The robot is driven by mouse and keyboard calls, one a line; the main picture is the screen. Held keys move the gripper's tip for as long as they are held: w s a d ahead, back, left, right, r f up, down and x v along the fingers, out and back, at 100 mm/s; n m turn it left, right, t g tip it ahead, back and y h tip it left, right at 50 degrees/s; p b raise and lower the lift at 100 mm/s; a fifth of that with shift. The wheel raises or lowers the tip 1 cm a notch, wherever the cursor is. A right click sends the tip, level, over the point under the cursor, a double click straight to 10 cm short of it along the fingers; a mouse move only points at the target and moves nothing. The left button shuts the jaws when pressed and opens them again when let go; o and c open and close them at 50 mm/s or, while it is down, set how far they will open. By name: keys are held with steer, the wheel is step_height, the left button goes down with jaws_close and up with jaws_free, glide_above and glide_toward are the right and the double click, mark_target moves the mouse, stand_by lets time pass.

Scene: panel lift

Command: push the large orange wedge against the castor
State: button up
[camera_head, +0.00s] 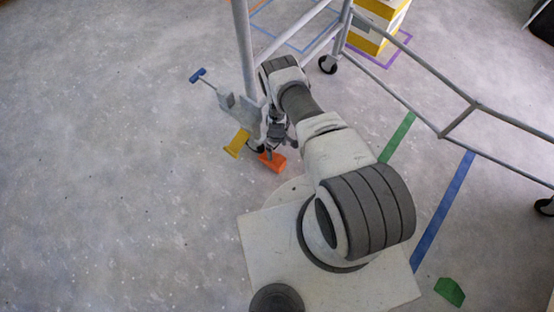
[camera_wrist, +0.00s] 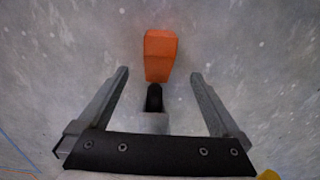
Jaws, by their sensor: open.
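The large orange wedge (camera_head: 272,161) lies on the floor below my gripper (camera_head: 274,145) in the head view. In the wrist view, the orange wedge (camera_wrist: 160,54) is centred just beyond the open fingertips (camera_wrist: 160,74), with nothing gripped. A dark piece (camera_wrist: 154,98) with a grey block behind it shows between the fingers, close against the wedge's near end. It looks like the castor, but I cannot tell surely, nor whether they touch. In the head view, the castor (camera_head: 255,147) at the foot of the near post is partly hidden by my arm.
A yellow wedge (camera_head: 237,143) lies left of the castor. A grey bracket with a blue handle (camera_head: 198,75) sticks out left of the post. The metal frame (camera_head: 245,50) stands behind my arm. A green piece (camera_head: 449,291) lies at lower right. The left floor is clear.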

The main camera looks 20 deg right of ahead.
mark_target(274, 157)
step_height(274, 157, down, 11)
steer(key=b, duration=0.5)
jaws_close()
stand_by(0.4)
steer(key=shift+w, duration=0.1)
steer(key=shift+w+a, duration=0.25)
steer(key=shift+w, duration=0.1)
steer(key=shift+w+a, duration=0.2)
steer(key=shift+w, duration=0.4)
steer(key=shift+c, duration=0.6)
jaws_free()
steer(key=shift+a, duration=0.1)
steer(key=shift+o, duration=0.6)
steer(key=shift+s, duration=0.2)
